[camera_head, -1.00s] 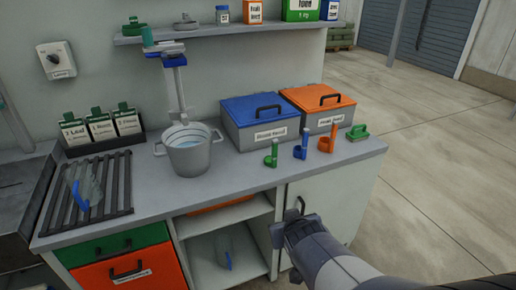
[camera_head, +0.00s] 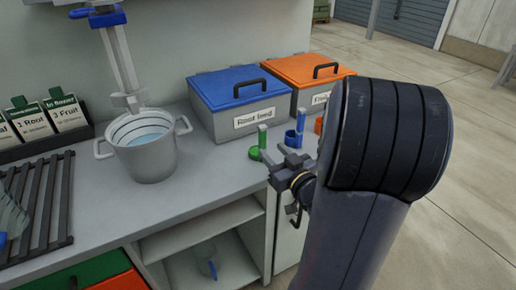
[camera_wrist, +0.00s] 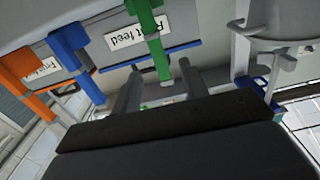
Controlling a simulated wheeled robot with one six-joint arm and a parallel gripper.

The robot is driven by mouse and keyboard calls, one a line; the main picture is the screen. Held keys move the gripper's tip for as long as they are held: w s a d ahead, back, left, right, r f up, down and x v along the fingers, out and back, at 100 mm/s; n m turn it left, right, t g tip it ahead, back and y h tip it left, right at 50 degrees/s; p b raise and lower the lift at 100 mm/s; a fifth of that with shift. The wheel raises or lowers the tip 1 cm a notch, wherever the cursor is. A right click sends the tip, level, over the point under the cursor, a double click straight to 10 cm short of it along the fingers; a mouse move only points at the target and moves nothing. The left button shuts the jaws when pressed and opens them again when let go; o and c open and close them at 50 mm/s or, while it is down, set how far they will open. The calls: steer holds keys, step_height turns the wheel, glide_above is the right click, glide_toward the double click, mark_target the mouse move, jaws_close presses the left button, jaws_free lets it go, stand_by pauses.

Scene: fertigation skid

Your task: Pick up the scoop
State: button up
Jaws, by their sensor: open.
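Three scoops stand upright on the counter in front of the lidded boxes. The green scoop (camera_head: 260,140) is nearest my gripper (camera_head: 277,165). The blue scoop (camera_head: 298,131) is just right of it. The orange scoop (camera_head: 318,125) is mostly hidden by my arm. In the wrist view my two fingers (camera_wrist: 160,82) are apart and empty, with the green scoop (camera_wrist: 151,35) beyond and between them. The blue scoop (camera_wrist: 76,58) and orange scoop (camera_wrist: 28,78) show farther left there. I cannot tell whether a finger touches the green scoop.
A blue-lidded box (camera_head: 238,99) and an orange-lidded box (camera_head: 311,75) stand behind the scoops. A steel pot (camera_head: 147,150) with liquid stands to the left under a stand. A black rack (camera_head: 40,203) lies farther left. Counter between pot and scoops is clear.

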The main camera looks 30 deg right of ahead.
steer(key=w, duration=0.9)
steer(key=shift+w+a+f, duration=0.1)
steer(key=shift+w, duration=0.05)
jaws_close()
